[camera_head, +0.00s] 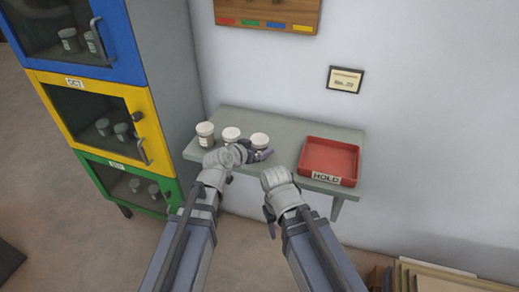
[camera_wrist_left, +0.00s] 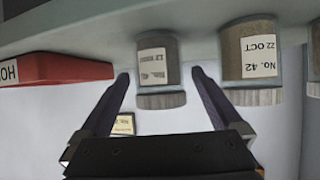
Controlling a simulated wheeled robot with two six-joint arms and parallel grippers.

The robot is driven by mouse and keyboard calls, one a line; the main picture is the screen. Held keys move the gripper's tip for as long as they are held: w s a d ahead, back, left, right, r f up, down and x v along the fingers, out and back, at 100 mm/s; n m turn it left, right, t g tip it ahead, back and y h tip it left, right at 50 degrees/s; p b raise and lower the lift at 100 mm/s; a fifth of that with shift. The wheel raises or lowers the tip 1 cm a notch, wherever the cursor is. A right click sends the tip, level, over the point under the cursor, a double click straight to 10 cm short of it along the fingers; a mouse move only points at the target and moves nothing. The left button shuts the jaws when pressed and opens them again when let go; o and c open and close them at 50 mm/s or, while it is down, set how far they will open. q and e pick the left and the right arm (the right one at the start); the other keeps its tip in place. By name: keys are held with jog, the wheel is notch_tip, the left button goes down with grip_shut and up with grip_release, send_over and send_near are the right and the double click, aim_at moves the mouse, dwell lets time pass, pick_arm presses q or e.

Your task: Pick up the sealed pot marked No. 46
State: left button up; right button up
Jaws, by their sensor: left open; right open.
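Three pots with white lids stand in a row on the grey-green shelf: a left pot (camera_head: 205,130), a middle pot (camera_head: 231,134) and a right pot (camera_head: 260,139). The left wrist view is upside down. There, my left gripper (camera_wrist_left: 160,76) is open, with one finger on each side of the right pot (camera_wrist_left: 158,60); its label is turned and its number is unreadable. The pot beside it (camera_wrist_left: 248,62) reads No. 42, 22 OCT. The left pot (camera_wrist_left: 315,60) is cut off at the edge. My right gripper (camera_head: 269,218) is open and empty, below the shelf front.
A red tray (camera_head: 327,179) marked HOLD sits on the shelf (camera_head: 284,153) at the right. A blue, yellow and green cabinet (camera_head: 95,115) with pots behind its doors stands at the left. A framed card (camera_head: 345,80) hangs on the wall. Boards (camera_head: 430,278) lean at the lower right.

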pick_arm(q)
jog(key=b+x, duration=0.2)
jog(key=x, duration=0.3)
jog(key=shift+w, duration=0.1)
jog(key=shift+r, duration=0.1)
jog(key=shift+c, duration=0.5)
jog(key=c, duration=1.2)
